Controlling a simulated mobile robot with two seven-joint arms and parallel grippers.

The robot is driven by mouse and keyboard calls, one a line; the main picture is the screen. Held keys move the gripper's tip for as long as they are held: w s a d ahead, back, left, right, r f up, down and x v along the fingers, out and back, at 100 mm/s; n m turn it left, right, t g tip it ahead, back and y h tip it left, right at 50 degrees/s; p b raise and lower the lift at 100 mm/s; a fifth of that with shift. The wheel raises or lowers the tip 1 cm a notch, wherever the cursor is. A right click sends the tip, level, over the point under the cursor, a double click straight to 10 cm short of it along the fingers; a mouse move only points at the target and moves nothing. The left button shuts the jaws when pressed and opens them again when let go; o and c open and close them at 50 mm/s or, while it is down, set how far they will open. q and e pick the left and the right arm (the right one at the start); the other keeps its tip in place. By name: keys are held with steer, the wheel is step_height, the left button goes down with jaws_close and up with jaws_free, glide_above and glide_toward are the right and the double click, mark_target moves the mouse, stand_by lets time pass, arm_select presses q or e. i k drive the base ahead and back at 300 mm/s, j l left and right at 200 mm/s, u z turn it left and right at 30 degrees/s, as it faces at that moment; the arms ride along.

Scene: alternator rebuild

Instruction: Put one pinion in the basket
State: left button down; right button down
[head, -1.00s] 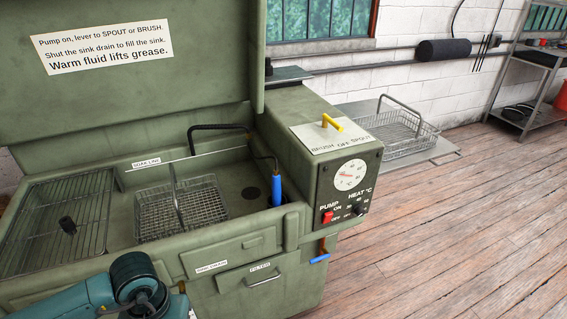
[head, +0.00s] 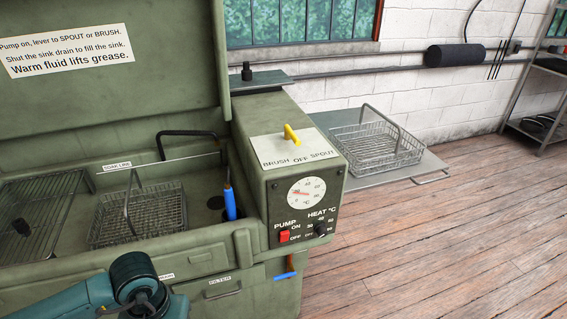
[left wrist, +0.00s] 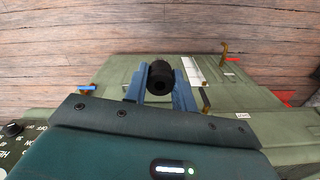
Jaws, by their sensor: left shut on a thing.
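My left gripper (left wrist: 160,88) is shut on a dark, round, hollow-ended piece, apparently a pinion (left wrist: 160,76), between its blue fingers. In the head view only my left arm shows, at the bottom left; its fingertips and the held piece are not clear there. One wire basket (head: 140,212) with a raised handle sits in the green washer's sink. Another wire basket (head: 378,148) stands on a grey side shelf right of the washer. A small dark piece, perhaps a pinion, stands on the sink's left rack (head: 50,205). Another dark piece (head: 247,71) stands on the rear ledge. My right gripper is out of view.
The washer's control box (head: 305,205) juts out between the sink and the side shelf (head: 425,168). The raised lid (head: 110,110) stands behind the sink. A blue-handled brush (head: 229,203) hangs at the sink's right. The wooden floor (head: 440,250) at right is clear.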

mark_target(359, 158)
steer(key=i+l+u, duration=0.1)
steer(key=l, duration=0.5)
steer(key=i+l+u, duration=0.1)
steer(key=l, duration=0.5)
steer(key=i+l+u, duration=0.1)
steer(key=l, duration=0.55)
steer(key=i+l, duration=0.15)
steer(key=l, duration=0.3)
steer(key=i+l+u, duration=0.15)
steer(key=l, duration=0.7)
steer(key=i+l+u, duration=0.15)
steer(key=l, duration=0.35)
